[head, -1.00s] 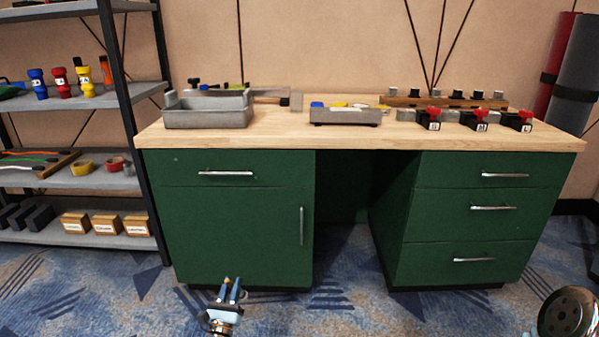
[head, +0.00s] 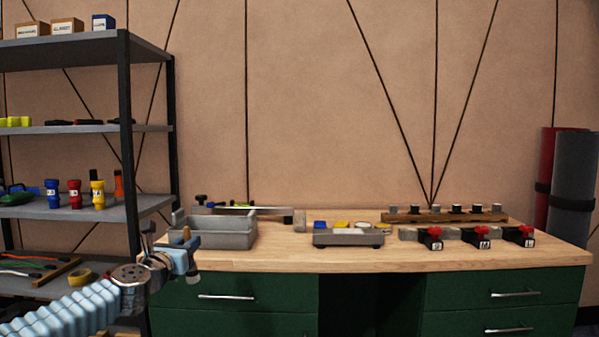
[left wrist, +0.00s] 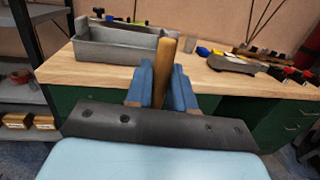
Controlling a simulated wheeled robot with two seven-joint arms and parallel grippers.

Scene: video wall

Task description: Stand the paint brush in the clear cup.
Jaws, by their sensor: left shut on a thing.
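My left gripper (head: 187,246) is raised in front of the bench's left end. In the left wrist view its blue fingers (left wrist: 162,86) are shut on a tan wooden handle, which I take to be the paint brush (left wrist: 164,66). The handle stands roughly upright between the fingers, and its rounded end sticks up above them. In the head view the end of the paint brush (head: 186,234) shows small above the gripper. Its bristles are hidden. I cannot make out a clear cup in either view. My right gripper is not in view.
A grey open bin (head: 225,240) sits on the wooden bench top (head: 285,258) near the gripper. A small grey tray (head: 347,238) and red-topped blocks (head: 482,239) stand farther right. A shelf rack (head: 128,150) rises at the left. The bench's front strip is clear.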

